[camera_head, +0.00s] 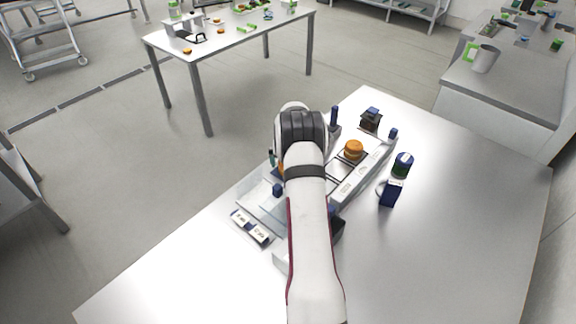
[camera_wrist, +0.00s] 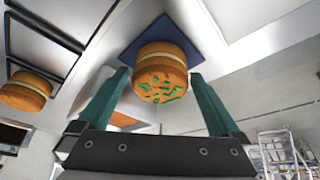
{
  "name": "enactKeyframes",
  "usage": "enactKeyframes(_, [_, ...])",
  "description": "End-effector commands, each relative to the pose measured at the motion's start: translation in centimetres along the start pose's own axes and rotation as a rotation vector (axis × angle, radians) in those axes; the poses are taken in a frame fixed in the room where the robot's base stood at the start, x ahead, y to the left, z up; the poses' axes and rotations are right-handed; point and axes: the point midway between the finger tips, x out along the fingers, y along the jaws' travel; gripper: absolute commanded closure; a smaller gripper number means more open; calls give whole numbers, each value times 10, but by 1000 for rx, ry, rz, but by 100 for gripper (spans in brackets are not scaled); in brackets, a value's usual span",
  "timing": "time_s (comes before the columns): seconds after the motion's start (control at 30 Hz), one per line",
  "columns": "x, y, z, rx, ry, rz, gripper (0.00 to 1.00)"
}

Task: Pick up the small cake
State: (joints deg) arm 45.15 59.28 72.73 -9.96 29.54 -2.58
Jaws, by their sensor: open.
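A small round layered cake (camera_wrist: 160,72), orange-brown with a pale filling band and green bits on its near face, sits against a dark blue square (camera_wrist: 203,48) in the wrist view. My gripper (camera_wrist: 160,75) is open, its teal fingers on either side of this cake with narrow gaps. I cannot tell whether either finger touches it. In the head view my arm hides most of the gripper, and only an orange sliver (camera_head: 281,168) shows beside it. A similar plain round (camera_head: 353,150) sits farther right on the tray and shows in the wrist view (camera_wrist: 26,90).
A pale tray-like stand (camera_head: 366,180) runs diagonally across the white table (camera_head: 450,230). Small label cards (camera_head: 250,226) lie at its near-left end. A dark blue item with a green-and-white top (camera_head: 402,165) stands right of it. The table's right side is clear.

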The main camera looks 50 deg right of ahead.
Motion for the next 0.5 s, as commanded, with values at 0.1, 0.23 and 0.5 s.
enactKeyframes(0.1, [0, 0, 0, 0, 1, 0, 0])
enactKeyframes(0.23, [-1, 0, 0, 0, 1, 0, 16])
enactKeyframes(0.5, [-1, 0, 0, 0, 1, 0, 48])
